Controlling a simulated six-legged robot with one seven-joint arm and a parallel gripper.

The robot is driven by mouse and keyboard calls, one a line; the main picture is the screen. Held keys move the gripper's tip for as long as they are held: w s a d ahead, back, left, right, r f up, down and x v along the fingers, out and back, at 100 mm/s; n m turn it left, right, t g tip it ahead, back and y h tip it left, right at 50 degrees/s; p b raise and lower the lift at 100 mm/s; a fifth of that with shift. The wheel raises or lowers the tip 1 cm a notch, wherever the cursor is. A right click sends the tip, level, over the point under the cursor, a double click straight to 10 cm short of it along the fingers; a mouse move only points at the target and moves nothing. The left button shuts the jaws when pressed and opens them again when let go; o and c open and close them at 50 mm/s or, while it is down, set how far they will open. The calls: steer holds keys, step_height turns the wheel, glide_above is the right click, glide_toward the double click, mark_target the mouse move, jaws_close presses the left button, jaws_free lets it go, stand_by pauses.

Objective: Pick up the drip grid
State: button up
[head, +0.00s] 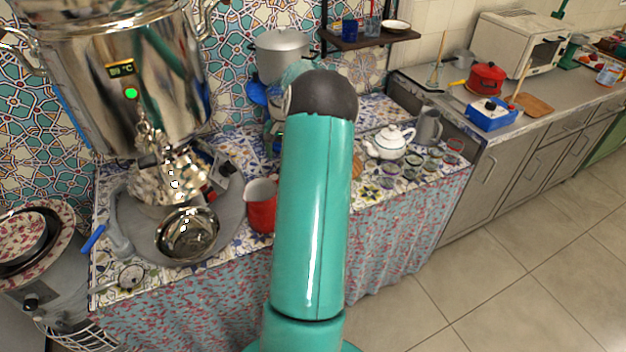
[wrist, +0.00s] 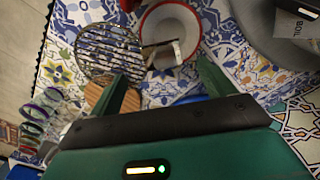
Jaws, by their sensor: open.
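A round dark wire grid with parallel bars, which looks like the drip grid (wrist: 108,48), lies on the patterned cloth at the upper left of the wrist view. My gripper (wrist: 162,69) is open, with its fingers spread and nothing visible between them. In this view the grid is just beyond and left of the left finger. Whether a finger touches it cannot be told. In the head view my teal arm hides the grid and the gripper.
A red pitcher (head: 261,204) stands right beside the grid; its white inside shows in the wrist view (wrist: 168,25). The samovar (head: 125,85) and a metal bowl (head: 187,235) are on the left. A teapot (head: 390,142) and several small glasses (head: 410,165) stand right of my arm.

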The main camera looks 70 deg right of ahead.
step_height(320, 180, down, 5)
steer(key=shift+w+f, duration=0.1)
steer(key=c, duration=1.4)
